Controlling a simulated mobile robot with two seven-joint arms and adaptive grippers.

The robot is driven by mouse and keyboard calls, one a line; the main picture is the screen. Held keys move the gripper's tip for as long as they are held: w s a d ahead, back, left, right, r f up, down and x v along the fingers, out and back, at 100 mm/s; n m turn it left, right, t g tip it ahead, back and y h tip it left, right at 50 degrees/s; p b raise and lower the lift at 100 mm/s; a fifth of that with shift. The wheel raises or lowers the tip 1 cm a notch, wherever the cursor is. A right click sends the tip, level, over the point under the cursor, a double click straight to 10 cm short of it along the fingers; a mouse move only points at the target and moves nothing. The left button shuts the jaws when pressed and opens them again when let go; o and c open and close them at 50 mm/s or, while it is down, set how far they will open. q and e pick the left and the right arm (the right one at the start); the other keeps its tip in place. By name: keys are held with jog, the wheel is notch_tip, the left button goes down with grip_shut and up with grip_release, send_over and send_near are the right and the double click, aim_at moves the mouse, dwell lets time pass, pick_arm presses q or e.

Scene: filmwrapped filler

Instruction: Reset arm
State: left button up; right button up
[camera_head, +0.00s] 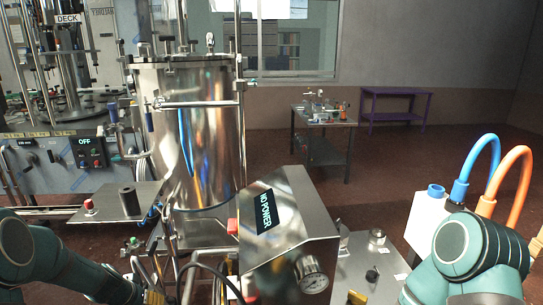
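My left arm comes in at the lower left; only its rounded green links show, and its gripper is outside the picture. My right arm shows at the lower right as a bulky green joint, and its gripper is also outside the picture. I see nothing held by either arm.
A steel table (322,122) and purple table (396,93) stand farther back, with open floor around.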

pick_arm(q)
jog(key=s+d+f, duration=0.2)
jog(key=s+d, duration=0.1)
jog(key=d, duration=0.2)
jog(key=s+d+f+g, duration=0.1)
jog(key=s+d+f, duration=0.2)
jog(key=d, duration=0.2)
jog(key=s+d+f+g, duration=0.1)
jog(key=s+d+f, duration=0.2)
jog(key=s+d, duration=0.1)
jog(key=shift+d+f+h, duration=0.25)
jog(key=shift+d+h, duration=0.05)
jog(key=shift+d, duration=0.2)
jog(key=s+d+f+g+h, duration=0.1)
jog(key=s+d, duration=0.9)
jog(key=s, duration=0.1)
jog(key=shift+d+h, duration=0.3)
pick_arm(e)
jog(key=shift+w, duration=0.2)
pick_arm(q)
jog(key=shift+s, duration=0.1)
pick_arm(e)
jog(key=shift+d, duration=0.1)
